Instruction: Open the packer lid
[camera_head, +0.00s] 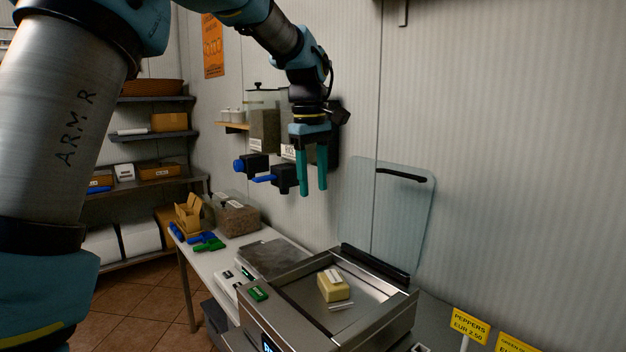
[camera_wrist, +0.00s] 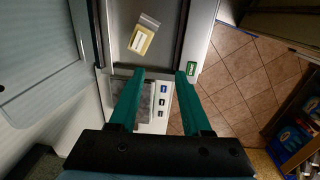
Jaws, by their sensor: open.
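The packer (camera_head: 392,322) is a steel box at the bottom of the head view, also at the top of the wrist view (camera_wrist: 172,68). Its clear lid (camera_head: 400,225) stands raised, nearly upright, behind the chamber near the wall. A dark handle bar (camera_head: 400,175) runs along the lid's upper edge. The lid seems to show at the left of the wrist view (camera_wrist: 40,50). A yellow block with a white label (camera_head: 334,290) lies in the open chamber. My gripper (camera_head: 313,188) is open and empty, above and left of the lid; its fingers show in the wrist view (camera_wrist: 160,78).
A scale with a grey plate (camera_head: 275,258) stands left of the packer. Wall dispensers with blue knobs (camera_head: 262,165) hang behind my gripper. Yellow price signs (camera_head: 470,325) stand at the right.

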